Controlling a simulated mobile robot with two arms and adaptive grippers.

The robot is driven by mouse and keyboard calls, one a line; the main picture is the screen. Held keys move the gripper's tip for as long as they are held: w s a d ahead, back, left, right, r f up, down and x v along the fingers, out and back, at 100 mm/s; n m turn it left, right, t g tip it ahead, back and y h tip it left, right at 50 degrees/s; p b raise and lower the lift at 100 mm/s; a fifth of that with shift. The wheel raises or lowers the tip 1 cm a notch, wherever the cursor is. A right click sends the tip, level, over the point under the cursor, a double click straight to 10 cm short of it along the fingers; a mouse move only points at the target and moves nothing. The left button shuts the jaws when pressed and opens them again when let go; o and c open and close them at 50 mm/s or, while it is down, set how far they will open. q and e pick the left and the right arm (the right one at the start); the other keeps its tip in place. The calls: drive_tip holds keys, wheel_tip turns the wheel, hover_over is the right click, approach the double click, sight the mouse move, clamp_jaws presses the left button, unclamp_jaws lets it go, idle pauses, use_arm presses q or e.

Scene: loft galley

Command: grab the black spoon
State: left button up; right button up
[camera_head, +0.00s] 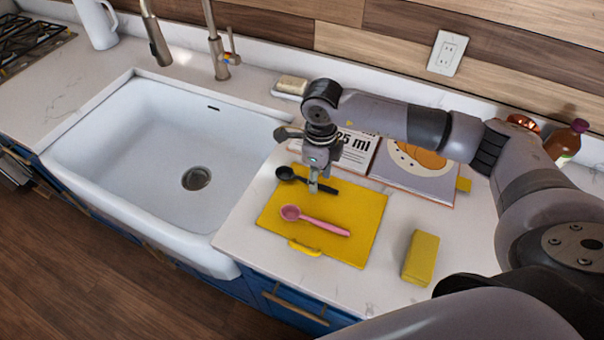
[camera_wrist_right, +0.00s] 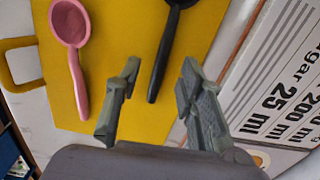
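The black spoon (camera_head: 309,181) lies on the yellow cutting board (camera_head: 367,225) in the head view, its bowl to the left and its handle running right. In the right wrist view the black spoon's handle (camera_wrist_right: 163,62) points down toward the gap between my fingers. My right gripper (camera_head: 314,190) is over the spoon's handle in the head view. A pink spoon (camera_head: 318,222) lies on the board in front of the black one. My left gripper is out of view.
A white sink (camera_head: 140,125) lies to the left. An open cookbook (camera_head: 415,172) is behind the board. A yellow block (camera_head: 420,258) stands to the right on the counter, and a bottle (camera_head: 566,142) is at the back right.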

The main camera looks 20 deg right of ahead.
drive_tip(key=shift+f, duration=0.8)
drive_tip(key=shift+c, duration=0.2)
clamp_jaws()
